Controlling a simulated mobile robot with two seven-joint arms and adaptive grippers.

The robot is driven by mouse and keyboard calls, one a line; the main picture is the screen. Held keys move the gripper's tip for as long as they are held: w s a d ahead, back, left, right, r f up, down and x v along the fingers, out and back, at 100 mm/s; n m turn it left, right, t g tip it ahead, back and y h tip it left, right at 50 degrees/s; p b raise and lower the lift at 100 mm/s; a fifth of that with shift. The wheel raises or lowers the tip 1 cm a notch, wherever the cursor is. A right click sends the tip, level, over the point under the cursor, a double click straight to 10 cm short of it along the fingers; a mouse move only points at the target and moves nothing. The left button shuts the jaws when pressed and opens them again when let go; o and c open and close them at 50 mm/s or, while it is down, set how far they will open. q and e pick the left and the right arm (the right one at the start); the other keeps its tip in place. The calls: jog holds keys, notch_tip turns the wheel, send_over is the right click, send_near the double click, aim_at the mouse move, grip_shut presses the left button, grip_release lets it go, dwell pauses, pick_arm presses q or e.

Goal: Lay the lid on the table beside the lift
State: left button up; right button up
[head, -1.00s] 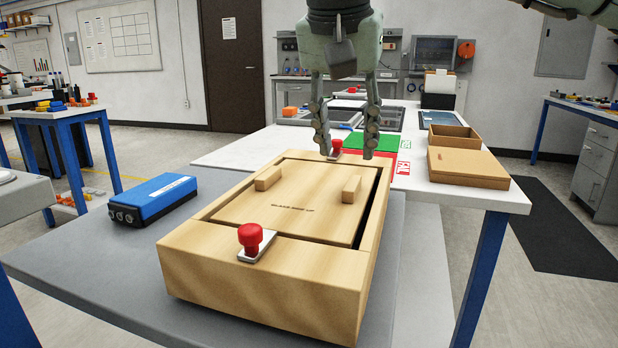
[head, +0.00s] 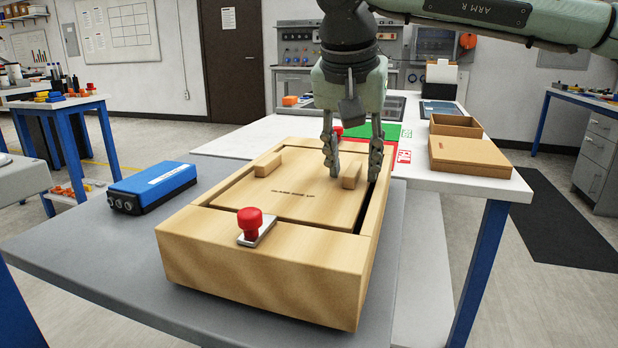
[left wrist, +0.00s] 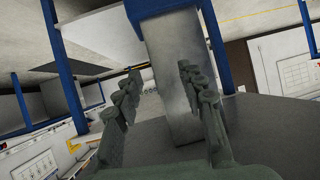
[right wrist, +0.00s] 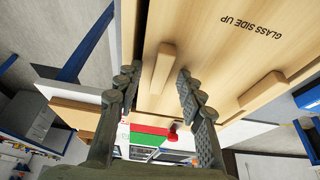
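The wooden lid (head: 290,200), marked "GLASS SIDE UP", lies in the top of a wooden crate (head: 265,275) on the grey lift top (head: 100,262). It has a left handle block (head: 267,163) and a right handle block (head: 351,175). My right gripper (head: 354,177) is open, its fingers on either side of the right block. The right wrist view shows the block (right wrist: 162,70) between the fingers (right wrist: 153,82); contact cannot be told. The white table (head: 460,195) stands behind the lift. My left gripper (left wrist: 160,78) is open and empty, outside the head view.
Red knobs stand on the crate's front (head: 250,222) and far edge (head: 337,131). A blue box (head: 152,187) lies left of the crate. On the white table are an open cardboard box (head: 455,126), a closed one (head: 470,157) and a green mat (head: 385,132).

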grip_shut()
jog(key=shift+r, duration=0.15)
